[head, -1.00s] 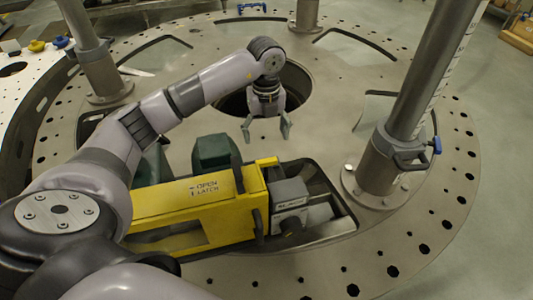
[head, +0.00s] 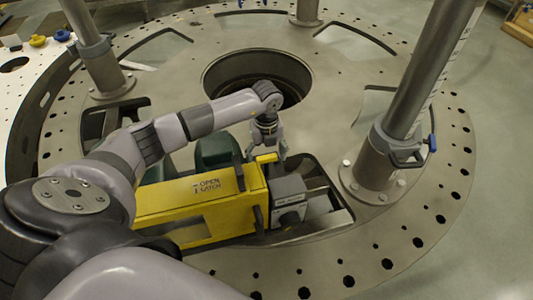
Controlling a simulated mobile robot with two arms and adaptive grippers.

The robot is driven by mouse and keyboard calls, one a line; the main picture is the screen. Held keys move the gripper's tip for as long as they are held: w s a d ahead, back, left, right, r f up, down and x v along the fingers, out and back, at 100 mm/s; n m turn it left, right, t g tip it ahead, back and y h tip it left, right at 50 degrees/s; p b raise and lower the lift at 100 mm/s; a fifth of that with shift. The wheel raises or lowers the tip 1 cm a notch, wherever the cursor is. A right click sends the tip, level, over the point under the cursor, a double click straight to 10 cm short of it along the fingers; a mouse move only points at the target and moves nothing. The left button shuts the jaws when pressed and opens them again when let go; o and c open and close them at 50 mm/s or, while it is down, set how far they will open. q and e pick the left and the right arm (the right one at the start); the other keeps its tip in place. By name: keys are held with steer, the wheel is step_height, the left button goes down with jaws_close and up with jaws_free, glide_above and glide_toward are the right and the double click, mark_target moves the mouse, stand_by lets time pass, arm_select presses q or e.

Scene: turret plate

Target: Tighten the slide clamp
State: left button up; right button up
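A clamp collar (head: 378,160) with a dark handle and a blue tip (head: 432,143) sits at the foot of the right-hand post. I cannot tell whether it is the slide clamp. My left gripper (head: 266,155) points down, open, with its fingers apart at the right end of the yellow housing (head: 198,208) marked "OPEN" and "LATCH". One finger is on either side of the raised yellow end; whether they touch it is unclear. A grey block (head: 288,200) lies just in front and to the right of the gripper. My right gripper is out of view.
The round metal turret plate (head: 345,95) has a large central hole (head: 235,78) behind my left arm. Grey posts (head: 420,75) rise at right, left and back. A dark green block (head: 217,150) stands behind the housing.

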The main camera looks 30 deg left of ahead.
arm_select(q)
steer(key=c, duration=1)
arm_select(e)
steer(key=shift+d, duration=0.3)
arm_select(q)
steer(key=shift+c, duration=0.2)
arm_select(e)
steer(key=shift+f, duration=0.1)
arm_select(q)
steer(key=shift+f+m+b, duration=0.1)
steer(key=shift+m+b, duration=0.8)
steer(key=shift+b, duration=0.2)
steer(key=m+b, duration=0.7)
steer(key=m, duration=0.1)
steer(key=shift+b, duration=0.4)
steer(key=m+b, duration=0.3)
steer(key=m, duration=0.1)
steer(key=shift+m+b, duration=0.3)
steer(key=shift+b, duration=0.05)
steer(key=shift+r+m+b, duration=0.2)
steer(key=shift+m+b, duration=1)
steer(key=shift+m, duration=0.6)
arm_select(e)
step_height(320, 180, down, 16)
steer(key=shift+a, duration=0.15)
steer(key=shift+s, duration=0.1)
arm_select(q)
steer(key=o, duration=1.2)
steer(key=shift+c, duration=0.2)
